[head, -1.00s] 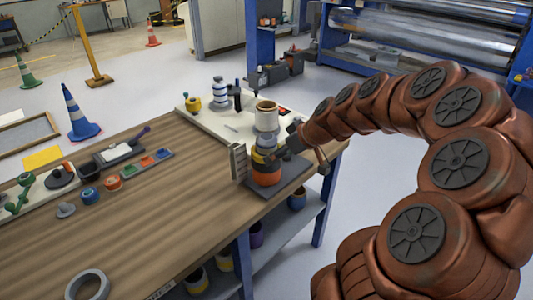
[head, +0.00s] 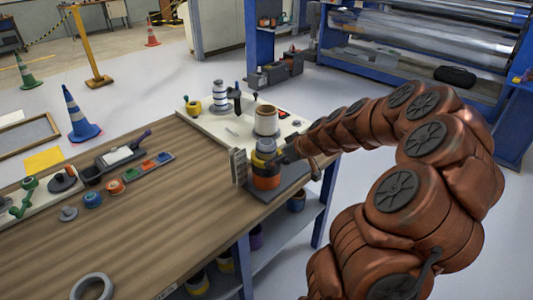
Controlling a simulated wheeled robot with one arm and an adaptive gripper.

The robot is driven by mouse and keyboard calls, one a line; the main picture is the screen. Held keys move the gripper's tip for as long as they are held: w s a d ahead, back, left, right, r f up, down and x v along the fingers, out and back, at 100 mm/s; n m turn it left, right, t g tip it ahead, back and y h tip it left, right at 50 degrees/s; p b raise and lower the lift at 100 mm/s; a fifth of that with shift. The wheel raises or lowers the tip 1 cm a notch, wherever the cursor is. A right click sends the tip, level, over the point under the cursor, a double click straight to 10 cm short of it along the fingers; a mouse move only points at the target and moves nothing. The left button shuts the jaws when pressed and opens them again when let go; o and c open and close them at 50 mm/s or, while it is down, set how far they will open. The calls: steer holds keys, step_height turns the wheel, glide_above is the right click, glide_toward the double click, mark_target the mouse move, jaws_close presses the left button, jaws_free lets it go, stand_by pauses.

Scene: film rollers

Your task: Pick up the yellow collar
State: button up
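A yellow collar (head: 262,155) shows as a band in a short upright stack on a dark plate near the table's right end. A grey-blue piece (head: 266,145) sits above it, and a dark band and an orange band (head: 267,182) lie below. My gripper (head: 284,152) is small and dark at the stack's right side, at about the yellow band's height. I cannot tell whether it touches the stack. Its fingers are too small and partly hidden to show whether they are open or shut.
A grey upright block (head: 238,166) stands just left of the stack. A cream cylinder (head: 266,118) stands close behind on a pale board (head: 207,123). A yellow knobbed piece (head: 193,107) and a striped post are also there. The wooden table's (head: 150,210) middle is clear.

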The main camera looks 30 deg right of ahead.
steer(key=shift+x, duration=0.8)
steer(key=c, duration=1.1)
